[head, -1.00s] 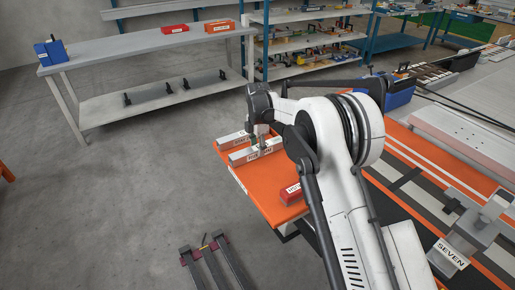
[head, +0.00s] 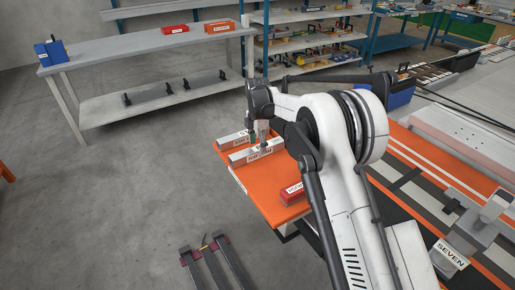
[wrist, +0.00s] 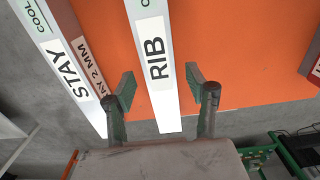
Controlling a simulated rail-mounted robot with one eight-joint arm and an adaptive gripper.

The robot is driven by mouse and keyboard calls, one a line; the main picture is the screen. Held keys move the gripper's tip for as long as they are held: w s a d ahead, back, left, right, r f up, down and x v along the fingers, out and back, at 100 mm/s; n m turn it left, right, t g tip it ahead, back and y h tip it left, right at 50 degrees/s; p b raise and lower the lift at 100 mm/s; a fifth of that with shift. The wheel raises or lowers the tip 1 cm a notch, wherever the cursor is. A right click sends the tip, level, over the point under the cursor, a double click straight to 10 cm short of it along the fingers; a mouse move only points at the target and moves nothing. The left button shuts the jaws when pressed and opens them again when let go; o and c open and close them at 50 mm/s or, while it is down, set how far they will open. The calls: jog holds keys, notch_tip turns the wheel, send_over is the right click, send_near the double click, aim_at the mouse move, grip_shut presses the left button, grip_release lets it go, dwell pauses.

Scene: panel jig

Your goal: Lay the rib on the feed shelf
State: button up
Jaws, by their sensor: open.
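The rib, a pale bar with a RIB label (wrist: 157,62), lies flat on the orange shelf top (wrist: 236,55). In the head view the rib (head: 244,158) is the nearer of two pale bars on that orange top (head: 258,195). My gripper (wrist: 162,88) is open, with one finger on each side of the rib near its end and a gap on both sides. In the head view my gripper (head: 259,140) is over the bars, partly hidden by my wrist.
A second bar labelled STAY (wrist: 72,70) lies left of the rib in the wrist view. A red block (head: 292,193) sits near the orange top's front edge. A grey workbench (head: 150,48) stands behind. The orange top between rib and red block is clear.

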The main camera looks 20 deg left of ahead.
aim_at(257, 148)
notch_tip(257, 148, up, 10)
jog(key=shift+r, duration=0.15)
dwell(0.3)
